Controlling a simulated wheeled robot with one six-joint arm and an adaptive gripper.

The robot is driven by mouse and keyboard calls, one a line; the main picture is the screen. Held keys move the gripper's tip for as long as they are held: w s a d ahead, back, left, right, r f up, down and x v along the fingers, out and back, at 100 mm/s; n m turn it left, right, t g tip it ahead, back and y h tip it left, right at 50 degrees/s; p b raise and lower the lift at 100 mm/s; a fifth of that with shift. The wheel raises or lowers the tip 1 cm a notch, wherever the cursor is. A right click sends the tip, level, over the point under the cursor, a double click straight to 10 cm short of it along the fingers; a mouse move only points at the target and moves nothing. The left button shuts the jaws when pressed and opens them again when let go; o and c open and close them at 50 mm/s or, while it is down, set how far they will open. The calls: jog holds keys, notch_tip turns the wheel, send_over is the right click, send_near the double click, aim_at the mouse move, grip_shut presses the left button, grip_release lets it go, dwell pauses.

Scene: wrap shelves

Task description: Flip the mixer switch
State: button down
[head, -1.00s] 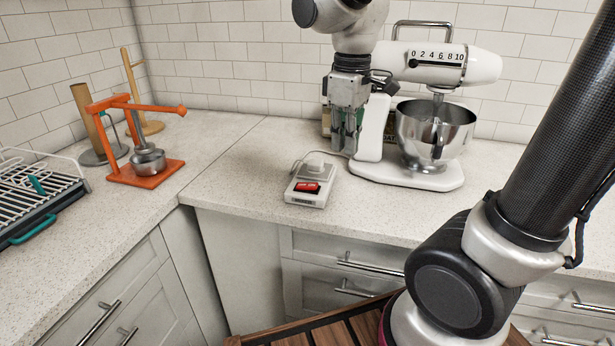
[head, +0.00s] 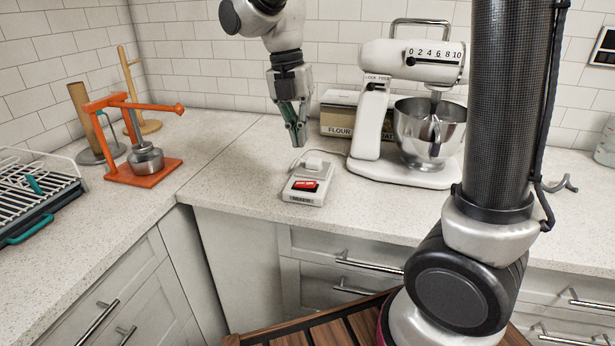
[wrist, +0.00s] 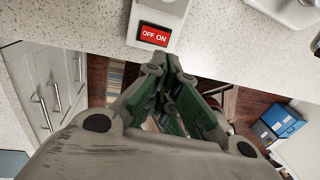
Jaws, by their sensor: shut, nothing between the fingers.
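The mixer switch is a small white box with a red rocker (head: 306,186) on the counter in front of the mixer. Its red face, marked OFF ON, also shows in the wrist view (wrist: 154,36). The white stand mixer (head: 370,120) with a steel bowl stands behind and to the right of it. My gripper (head: 298,142) is shut and empty, pointing down above and behind the switch box, apart from it. In the wrist view its fingers (wrist: 170,72) are below the red rocker in the picture. I cannot tell which way the rocker is tipped.
An orange press (head: 143,178) stands at the left, with a wooden holder (head: 147,125) behind it. A dish rack (head: 35,195) sits at the far left. A flour box (head: 338,119) is against the back wall. The counter left of the switch is clear.

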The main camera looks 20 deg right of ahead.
aim_at(310, 190)
jog(key=f, duration=0.3)
jog(key=d+f, duration=0.1)
jog(key=f, duration=0.3)
jog(key=s+f, duration=0.1)
jog(key=f, duration=0.3)
jog(key=shift+d, duration=0.25)
